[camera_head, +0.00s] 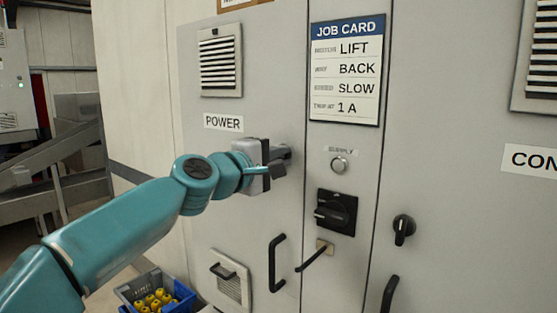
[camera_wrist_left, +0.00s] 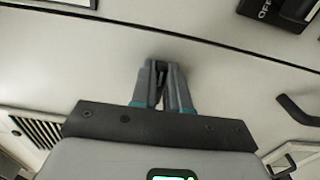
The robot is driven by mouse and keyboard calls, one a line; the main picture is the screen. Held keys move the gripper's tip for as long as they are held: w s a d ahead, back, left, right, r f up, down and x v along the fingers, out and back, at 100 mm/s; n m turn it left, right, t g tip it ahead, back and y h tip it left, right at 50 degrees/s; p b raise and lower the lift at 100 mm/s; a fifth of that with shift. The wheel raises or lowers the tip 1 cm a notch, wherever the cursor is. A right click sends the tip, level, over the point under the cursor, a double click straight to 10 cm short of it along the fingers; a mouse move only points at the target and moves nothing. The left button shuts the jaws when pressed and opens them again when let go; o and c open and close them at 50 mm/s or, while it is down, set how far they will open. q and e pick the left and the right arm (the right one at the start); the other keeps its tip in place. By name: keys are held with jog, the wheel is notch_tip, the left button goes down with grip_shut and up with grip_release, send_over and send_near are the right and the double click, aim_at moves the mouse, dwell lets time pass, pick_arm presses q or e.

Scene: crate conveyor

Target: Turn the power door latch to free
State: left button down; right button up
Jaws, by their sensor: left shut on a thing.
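The power door (camera_head: 215,130) is the light grey panel under the POWER label (camera_head: 223,122), and it looks closed. My left gripper (camera_head: 284,158) is at this door's right edge, its fingers pointing at the panel. It is shut on the power door latch, which the fingers almost wholly cover. In the left wrist view the two grey fingers (camera_wrist_left: 161,88) are close together against the panel, with a small dark part (camera_wrist_left: 158,70) of the latch showing between them. The latch's angle cannot be told. My right gripper is not in view.
A black door handle (camera_head: 276,263) sticks out below my gripper. A blue crate (camera_head: 128,292) stands low left.

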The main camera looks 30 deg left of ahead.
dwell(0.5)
pick_arm(q)
jog(key=c, duration=1.1)
grip_release()
jog(key=shift+d, duration=0.1)
jog(key=s+b, duration=0.1)
jog(key=s, duration=0.4)
jog(key=s+a+b, duration=0.1)
jog(key=s, duration=0.5)
jog(key=s+b, duration=0.1)
jog(key=s, duration=0.4)
jog(key=shift+s+a, duration=0.15)
